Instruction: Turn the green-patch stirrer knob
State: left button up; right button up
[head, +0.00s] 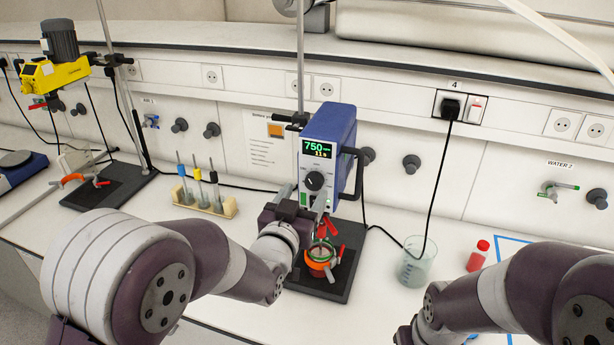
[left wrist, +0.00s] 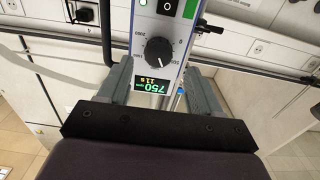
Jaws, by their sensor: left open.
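The stirrer (head: 345,140) is a blue box with a pale front panel, clamped upright on a rod. Its display (head: 318,149) reads 750 and 11 s. The black stirrer knob (head: 314,180) with a white mark sits below the display; it also shows in the left wrist view (left wrist: 159,51). The green patch (left wrist: 190,9) is beside a black switch on the same panel. My left gripper (head: 305,196) is open in front of the panel. In the left wrist view its grey fingers (left wrist: 158,74) stand either side of the panel, apart from the knob.
A beaker (head: 416,262) and a red-capped bottle (head: 478,256) stand right of the stirrer base. A second, yellow stirrer (head: 55,73) is far left. A black cable hangs from the wall socket (head: 452,107).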

aim_at(312, 184)
pick_arm(q)
jog(key=p+x, duration=0.1)
jog(key=x, duration=0.2)
jog(key=shift+w+d+r, duration=0.1)
jog(key=shift+w+d, duration=0.1)
jog(key=shift+w, duration=0.15)
jog(key=shift+d, duration=0.25)
jog(key=shift+w+a, duration=0.1)
jog(key=shift+a, duration=0.15)
jog(key=shift+c, duration=0.3)
jog(key=c, duration=0.5)
jog(key=shift+d, duration=0.15)
jog(key=c, duration=0.5)
pick_arm(e)
jog(key=shift+d+r, duration=0.1)
jog(key=shift+r, duration=0.75)
jog(key=shift+f, duration=0.1)
